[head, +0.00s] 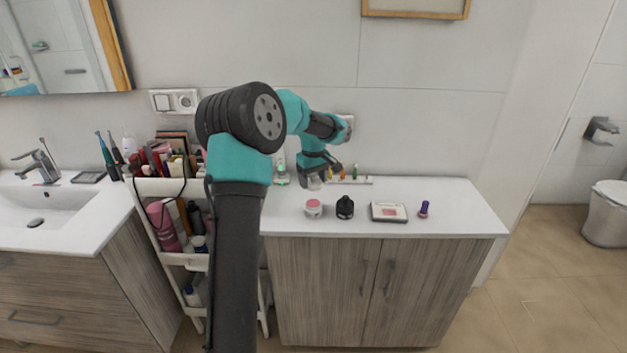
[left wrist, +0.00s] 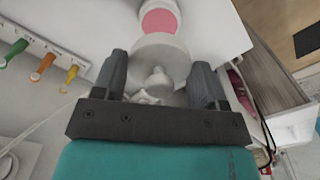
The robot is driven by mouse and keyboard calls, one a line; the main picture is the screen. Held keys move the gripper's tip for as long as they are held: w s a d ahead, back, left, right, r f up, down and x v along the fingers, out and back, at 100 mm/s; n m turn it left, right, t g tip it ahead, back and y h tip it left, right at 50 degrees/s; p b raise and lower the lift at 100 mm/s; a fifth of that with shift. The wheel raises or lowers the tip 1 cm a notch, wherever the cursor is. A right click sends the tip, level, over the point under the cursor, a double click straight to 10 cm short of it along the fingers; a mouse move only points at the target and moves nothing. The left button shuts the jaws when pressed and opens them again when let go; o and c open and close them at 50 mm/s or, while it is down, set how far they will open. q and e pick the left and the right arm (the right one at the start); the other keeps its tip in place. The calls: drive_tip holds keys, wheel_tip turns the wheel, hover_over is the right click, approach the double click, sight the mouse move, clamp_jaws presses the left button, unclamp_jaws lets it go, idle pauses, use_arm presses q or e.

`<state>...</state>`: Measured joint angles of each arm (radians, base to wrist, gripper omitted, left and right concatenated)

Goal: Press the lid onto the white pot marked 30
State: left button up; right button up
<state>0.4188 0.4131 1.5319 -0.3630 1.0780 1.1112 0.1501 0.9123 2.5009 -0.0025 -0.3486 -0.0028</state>
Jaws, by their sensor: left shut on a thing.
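A white pot with pink contents (head: 313,208) stands open near the front of the white counter. It also shows at the top of the left wrist view (left wrist: 160,20). No marking is readable on it. My left gripper (head: 312,183) is low over the counter, just behind the pot, and pointing down. In the left wrist view its fingers (left wrist: 160,85) are shut on a round white piece with a small knob, which looks like the lid (left wrist: 160,52). The lid is apart from the pot's opening. What lies under the lid is partly hidden. My right gripper is not in view.
A black jar (head: 345,207), a pink compact (head: 389,212) and a purple item (head: 424,209) stand right of the pot. A rack with small colourful bottles (head: 350,180) is at the wall. A loaded cart (head: 160,188) stands left. The counter's right end is clear.

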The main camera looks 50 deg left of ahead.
sight(313, 203)
use_arm(q)
drive_tip(key=shift+f, duration=0.15)
drive_tip(key=shift+f, duration=3.05)
drive_tip(key=shift+f, duration=0.15)
drive_tip(key=o, duration=1)
drive_tip(key=shift+o, duration=0.3)
drive_tip(key=shift+r, duration=3.5)
